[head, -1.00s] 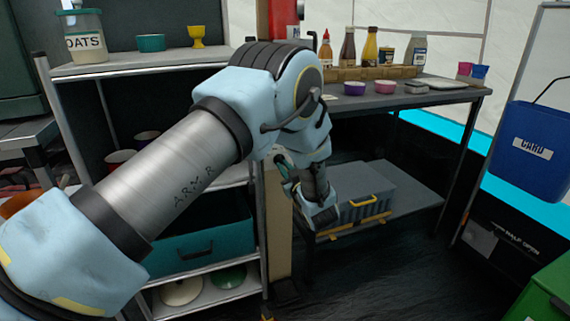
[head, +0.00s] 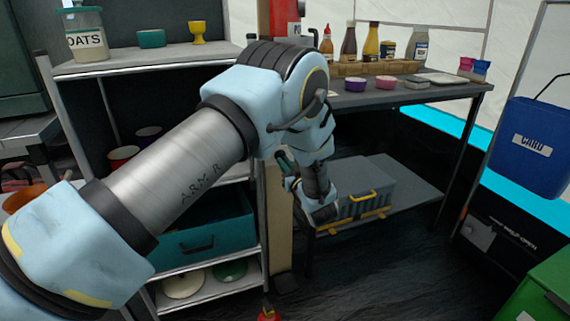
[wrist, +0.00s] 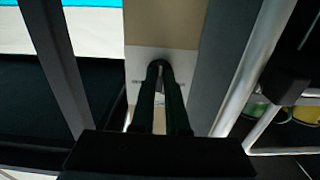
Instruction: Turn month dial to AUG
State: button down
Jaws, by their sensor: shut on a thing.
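In the wrist view, my gripper (wrist: 160,68) has its two dark fingers close together at their tips, against a pale plate (wrist: 140,62) on a beige upright board (wrist: 165,22). The tips are shut on a small part at the plate's middle, taken to be the month dial; the fingers hide nearly all of it. No month letters can be read, so the dial's setting cannot be told. In the head view the beige board (head: 280,235) stands between the shelf unit and the table. My arm hides the plate and the fingertips there.
Metal shelving (head: 205,272) with a teal drawer (head: 205,235) stands left of the board. A dark table (head: 440,95) with bottles and bowls stands right, a grey crate (head: 370,180) on its lower shelf. A blue bin (head: 532,155) hangs at far right.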

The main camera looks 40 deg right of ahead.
jog(key=c, duration=0.9)
grip_release()
jog(key=shift+s, duration=0.1)
jog(key=v, duration=1)
jog(key=shift+s+a+p, duration=0.15)
jog(key=shift+s+p, duration=0.2)
